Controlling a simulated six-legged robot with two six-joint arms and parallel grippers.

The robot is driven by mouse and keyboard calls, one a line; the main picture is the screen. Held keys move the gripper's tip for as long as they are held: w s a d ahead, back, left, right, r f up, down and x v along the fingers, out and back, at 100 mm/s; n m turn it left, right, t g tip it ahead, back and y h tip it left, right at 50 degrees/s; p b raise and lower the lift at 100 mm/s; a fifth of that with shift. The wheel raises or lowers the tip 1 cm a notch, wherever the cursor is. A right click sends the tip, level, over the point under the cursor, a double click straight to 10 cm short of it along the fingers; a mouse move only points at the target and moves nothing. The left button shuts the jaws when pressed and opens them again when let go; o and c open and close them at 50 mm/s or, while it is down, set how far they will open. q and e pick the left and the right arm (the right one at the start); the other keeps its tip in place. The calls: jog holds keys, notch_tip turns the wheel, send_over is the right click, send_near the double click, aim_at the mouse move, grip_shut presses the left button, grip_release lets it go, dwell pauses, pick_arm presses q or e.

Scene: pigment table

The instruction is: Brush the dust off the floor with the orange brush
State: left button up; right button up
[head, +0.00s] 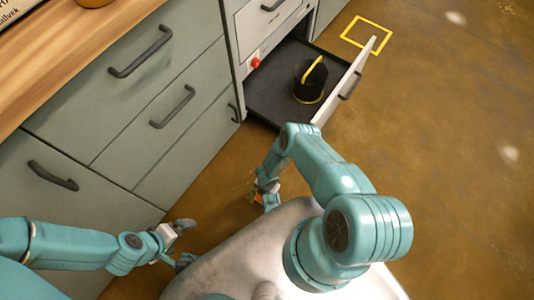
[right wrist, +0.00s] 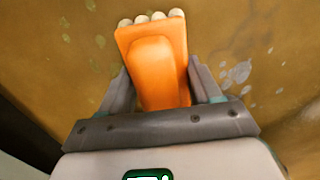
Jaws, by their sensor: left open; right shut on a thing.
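The orange brush (right wrist: 155,65) is held between the fingers of my right gripper (right wrist: 160,88), its pale bristle tufts pointing away over the brown floor (right wrist: 225,25). In the head view my right gripper (head: 266,197) is low by the floor beside the cabinet, with only a bit of orange showing. Pale grey flecks (right wrist: 240,72) lie on the floor right of the brush, and yellow-green flecks (right wrist: 97,42) lie to its left. I cannot tell which are dust, or whether the bristles touch the floor. My left gripper (head: 186,242) is open and empty near the cabinet's foot.
A low drawer (head: 272,98) stands pulled out, with a black round container (head: 309,82) with yellow trim in it. A yellow square outline (head: 366,35) marks the floor beyond. Grey-green cabinets (head: 120,110) border the left. Floor at right is open.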

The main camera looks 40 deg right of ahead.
jog(key=shift+r+p, duration=0.9)
jog(key=shift+r, duration=0.5)
jog(key=shift+r, duration=0.1)
notch_tip(320, 180, up, 3)
jog(key=p, duration=0.3)
jog(key=shift+f, duration=0.2)
